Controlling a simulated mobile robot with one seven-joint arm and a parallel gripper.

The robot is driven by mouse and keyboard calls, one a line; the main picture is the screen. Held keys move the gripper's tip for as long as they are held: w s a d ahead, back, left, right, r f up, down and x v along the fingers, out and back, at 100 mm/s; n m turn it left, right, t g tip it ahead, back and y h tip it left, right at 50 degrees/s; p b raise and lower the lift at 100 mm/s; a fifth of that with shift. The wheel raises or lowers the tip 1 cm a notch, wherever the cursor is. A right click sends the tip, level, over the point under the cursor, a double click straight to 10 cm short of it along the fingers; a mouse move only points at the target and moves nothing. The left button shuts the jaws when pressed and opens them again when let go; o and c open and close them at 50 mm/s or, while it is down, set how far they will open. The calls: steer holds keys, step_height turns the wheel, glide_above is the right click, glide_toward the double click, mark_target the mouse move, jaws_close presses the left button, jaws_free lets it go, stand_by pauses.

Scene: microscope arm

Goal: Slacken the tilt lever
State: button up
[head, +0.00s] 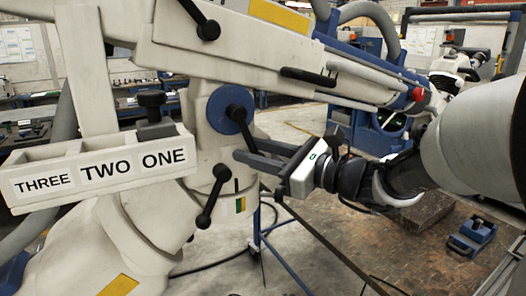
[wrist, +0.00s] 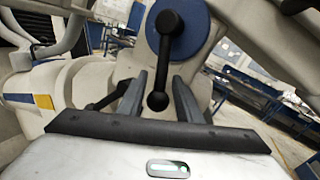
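A black ball-ended lever (wrist: 163,62) hangs from a blue disc (wrist: 190,22); I take it for the tilt lever, though no label names it. In the head view the lever (head: 238,113) sits on the blue disc (head: 222,122), and its lower end is hidden by my fingers. My gripper (head: 241,148) reaches in from the right, open. In the wrist view the lever's lower knob appears between the two fingers of my gripper (wrist: 159,85), with gaps on both sides. I cannot tell whether it lies within their depth.
A second black lever (head: 213,195) hangs below, and a third (head: 204,22) sits above. A white tray (head: 100,190) labelled THREE, TWO, ONE juts out at left. The white microscope arm (head: 260,60) runs overhead.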

jaws_close()
steer(key=shift+f, duration=0.1)
